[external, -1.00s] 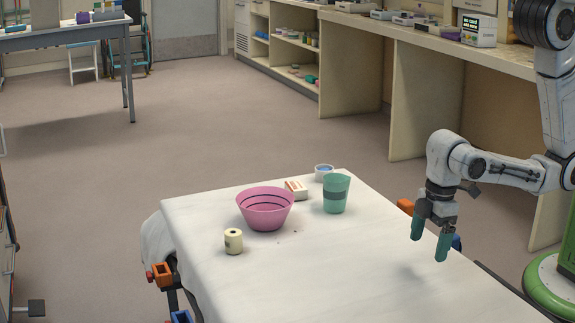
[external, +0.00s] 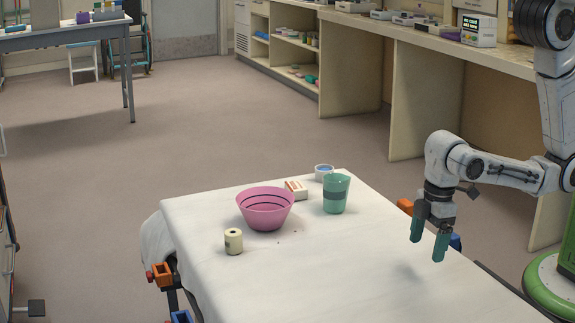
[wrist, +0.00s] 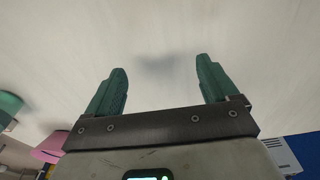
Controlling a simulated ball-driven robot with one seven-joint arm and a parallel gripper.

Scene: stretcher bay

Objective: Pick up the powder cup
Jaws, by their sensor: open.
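A small white cup with blue contents (external: 324,172), which looks like the powder cup, stands at the far end of the white-covered stretcher (external: 330,280). A green tumbler with a dark band (external: 336,196) stands just in front of it, and a small white and red box (external: 296,190) lies to its left. My gripper (external: 428,249) is open and empty, pointing down above the right side of the stretcher, well apart from the cup. The wrist view shows both green fingers (wrist: 161,66) spread over bare cloth. I cannot make out the small cup in that view.
A pink bowl (external: 265,211) and a cream roll-like item (external: 233,241) stand on the left of the stretcher. In the wrist view, part of the green tumbler (wrist: 9,106) and the pink bowl (wrist: 52,144) show at left. The cloth's near part is clear.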

